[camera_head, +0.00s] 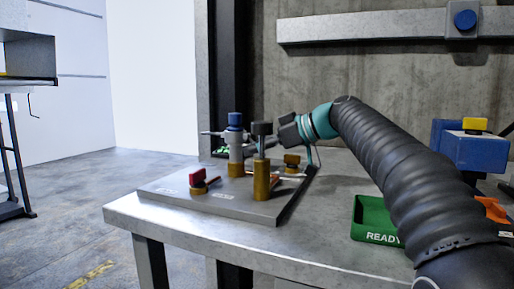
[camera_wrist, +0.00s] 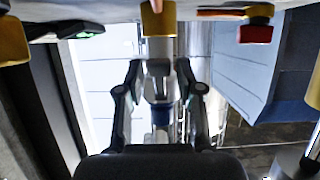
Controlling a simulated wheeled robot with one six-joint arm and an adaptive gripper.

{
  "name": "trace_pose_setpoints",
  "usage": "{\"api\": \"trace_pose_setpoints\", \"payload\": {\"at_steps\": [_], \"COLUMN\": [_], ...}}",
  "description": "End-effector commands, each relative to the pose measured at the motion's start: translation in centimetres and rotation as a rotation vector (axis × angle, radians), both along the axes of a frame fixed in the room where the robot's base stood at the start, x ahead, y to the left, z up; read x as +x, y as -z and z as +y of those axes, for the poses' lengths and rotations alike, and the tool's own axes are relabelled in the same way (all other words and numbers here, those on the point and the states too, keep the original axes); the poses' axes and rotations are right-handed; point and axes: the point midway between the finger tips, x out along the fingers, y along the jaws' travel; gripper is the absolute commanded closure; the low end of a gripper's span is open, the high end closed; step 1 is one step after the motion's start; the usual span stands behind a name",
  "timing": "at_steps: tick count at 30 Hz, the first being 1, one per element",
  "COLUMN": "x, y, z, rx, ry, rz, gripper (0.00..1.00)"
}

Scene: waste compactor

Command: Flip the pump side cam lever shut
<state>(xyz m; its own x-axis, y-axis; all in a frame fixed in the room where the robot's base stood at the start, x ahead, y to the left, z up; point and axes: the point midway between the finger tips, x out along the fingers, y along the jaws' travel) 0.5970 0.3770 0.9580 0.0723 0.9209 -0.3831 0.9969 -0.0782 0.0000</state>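A grey upright coupling with a blue cap (camera_head: 236,147) stands in a brass base on the board; a thin pale lever (camera_head: 212,133) sticks out from its left side. A second lever on its right side is hard to make out. Which lever is the pump side one I cannot tell. In the wrist view the scene is upside down, and the coupling (camera_wrist: 160,85) shows between my fingers. My gripper (camera_wrist: 158,67) is open, its fingers apart.
A green READY tray (camera_head: 363,222) lies on the table at right. The front table surface is clear.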

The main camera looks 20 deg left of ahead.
Motion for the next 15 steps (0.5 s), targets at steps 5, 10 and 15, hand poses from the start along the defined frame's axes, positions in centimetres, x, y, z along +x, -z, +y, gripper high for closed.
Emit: {"api": "trace_pose_setpoints", "payload": {"at_steps": [5,10,15], "x": [0.01,0.01,0.04], "y": [0.0,0.04,0.72], "z": [-0.02,-0.03,0.09], "rx": [0.0,0.001,0.04], "ry": [0.0,0.0,0.0], "rz": [0.0,0.0,-0.003], "gripper": [0.99,1.0,1.0]}}
